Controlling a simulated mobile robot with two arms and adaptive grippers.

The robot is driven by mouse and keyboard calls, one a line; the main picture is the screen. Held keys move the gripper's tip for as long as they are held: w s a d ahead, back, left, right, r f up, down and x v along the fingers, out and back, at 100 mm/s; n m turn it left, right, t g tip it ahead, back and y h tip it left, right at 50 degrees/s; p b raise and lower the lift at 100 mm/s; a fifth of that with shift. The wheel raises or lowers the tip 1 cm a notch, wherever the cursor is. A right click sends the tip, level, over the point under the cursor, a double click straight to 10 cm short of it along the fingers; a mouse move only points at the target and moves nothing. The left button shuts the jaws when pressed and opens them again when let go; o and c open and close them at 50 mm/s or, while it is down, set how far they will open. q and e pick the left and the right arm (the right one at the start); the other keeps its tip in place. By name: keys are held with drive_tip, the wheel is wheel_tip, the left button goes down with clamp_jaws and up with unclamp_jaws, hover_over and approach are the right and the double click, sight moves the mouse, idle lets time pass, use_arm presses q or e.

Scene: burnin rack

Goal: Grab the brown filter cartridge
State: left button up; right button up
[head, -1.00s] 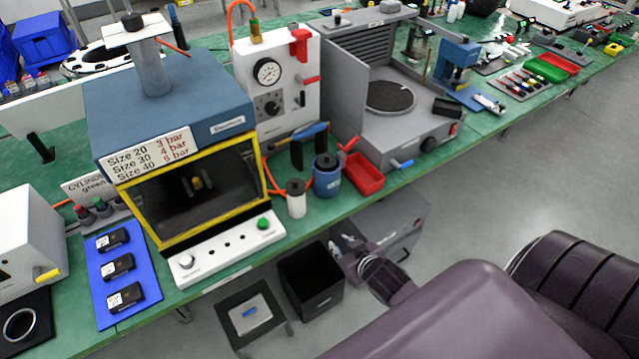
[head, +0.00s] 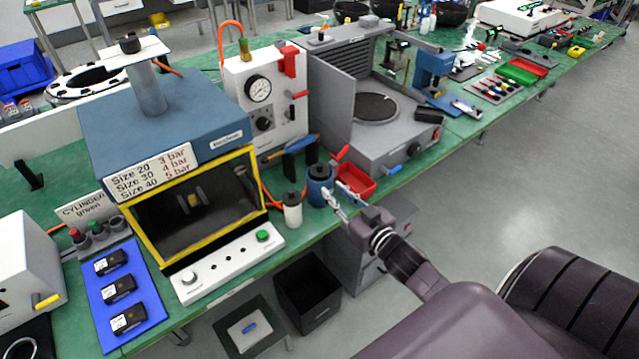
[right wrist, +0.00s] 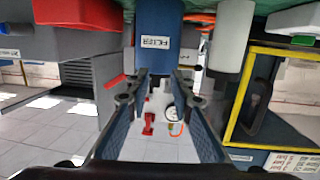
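I see no brown cartridge. A blue cylinder with a dark cap (head: 319,186) stands upright near the front edge of the green bench. In the right wrist view, which looks upside down, the blue cylinder (right wrist: 158,22) carries a label reading "FILTER". My right gripper (head: 333,199) is in front of it at the bench edge. In the wrist view the gripper (right wrist: 160,84) is open, its two fingers apart and pointing toward the cylinder, with nothing held between them. Whether the fingers touch the cylinder I cannot tell. My left gripper is not in view.
A white bottle with a dark cap (head: 292,210) stands close left of the blue cylinder. A red tray (head: 356,184) is close on its right. The yellow-framed chamber (head: 196,205) is further left, and a black bin (head: 307,287) is below the bench.

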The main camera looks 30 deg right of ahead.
sight(322, 169)
drive_tip(key=w+r, duration=0.1)
drive_tip(key=w+d+r+t+y, duration=0.1)
drive_tip(key=shift+w+d+r+n+t+y, duration=0.1)
drive_tip(key=shift+w+r+n+t+y, duration=0.2)
drive_tip(key=shift+w, duration=0.1)
drive_tip(key=shift+w+a+f+p, duration=0.1)
drive_tip(key=shift+w+p, duration=0.3)
drive_tip(key=shift+w, duration=1.1)
drive_tip(key=shift+w+a+f+p, duration=0.1)
drive_tip(key=shift+w+p, duration=0.25)
drive_tip(key=shift+w, duration=1.15)
clamp_jaws()
